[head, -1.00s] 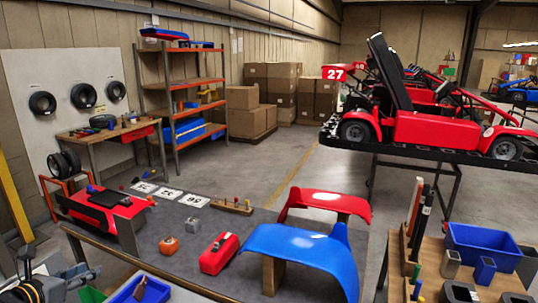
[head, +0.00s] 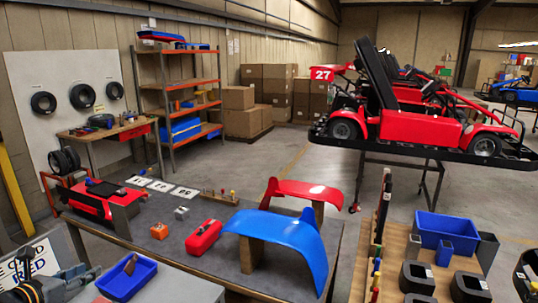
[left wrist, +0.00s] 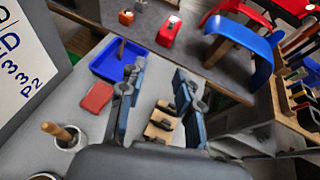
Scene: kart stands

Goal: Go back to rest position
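My left gripper (left wrist: 160,95) is open in the left wrist view, its two blue-grey fingers spread with a gap between them. Small tan and dark pieces (left wrist: 160,125) show in the gap, and no grip on them is visible. In the head view part of my left arm and gripper shows at the lower left corner, beside a white sign. My right gripper is not in view.
A blue bin (head: 127,279) stands near my left gripper. A wooden table (head: 405,245) with a blue crate (head: 446,230) stands right. A red kart (head: 420,127) is raised behind.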

